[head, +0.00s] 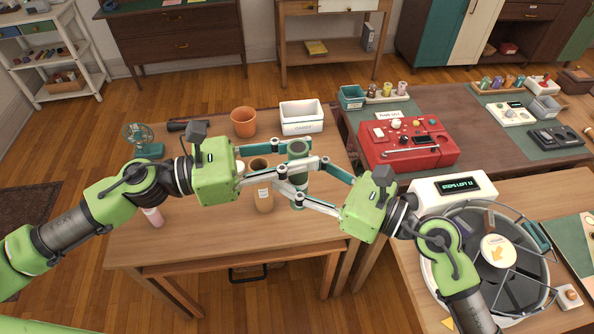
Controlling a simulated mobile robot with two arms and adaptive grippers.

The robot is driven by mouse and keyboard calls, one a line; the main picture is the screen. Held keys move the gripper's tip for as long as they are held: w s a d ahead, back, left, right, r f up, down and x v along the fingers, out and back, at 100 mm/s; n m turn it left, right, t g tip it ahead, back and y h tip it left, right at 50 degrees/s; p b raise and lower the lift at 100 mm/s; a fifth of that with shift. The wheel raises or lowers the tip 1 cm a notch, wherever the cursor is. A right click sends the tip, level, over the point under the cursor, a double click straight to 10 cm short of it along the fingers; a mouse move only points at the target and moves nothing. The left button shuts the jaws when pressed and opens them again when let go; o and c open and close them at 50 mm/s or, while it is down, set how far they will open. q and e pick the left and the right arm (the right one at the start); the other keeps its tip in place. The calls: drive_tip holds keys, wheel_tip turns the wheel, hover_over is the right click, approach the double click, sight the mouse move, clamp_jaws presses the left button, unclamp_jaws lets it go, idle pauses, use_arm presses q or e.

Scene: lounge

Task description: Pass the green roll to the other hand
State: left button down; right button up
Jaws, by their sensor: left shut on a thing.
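The green roll (297,148) is an upright, dull green cylinder held above the middle of the wooden table. My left gripper (288,160) comes in from the left and is shut on the roll near its upper part. My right gripper (311,183) comes in from the right, with its fingers spread apart close to the roll's lower part. The crossing fingers hide part of the roll, and contact between the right fingers and the roll is not clear.
An orange pot (243,121) and a white bin (302,117) stand at the table's back. A tan bottle (264,198) stands below the grippers. A teal fan (141,138) is at the left. A red machine (408,145) sits on the table at right.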

drive_tip(key=c, duration=1.2)
use_arm(q)
drive_tip(key=c, duration=1.7)
unclamp_jaws()
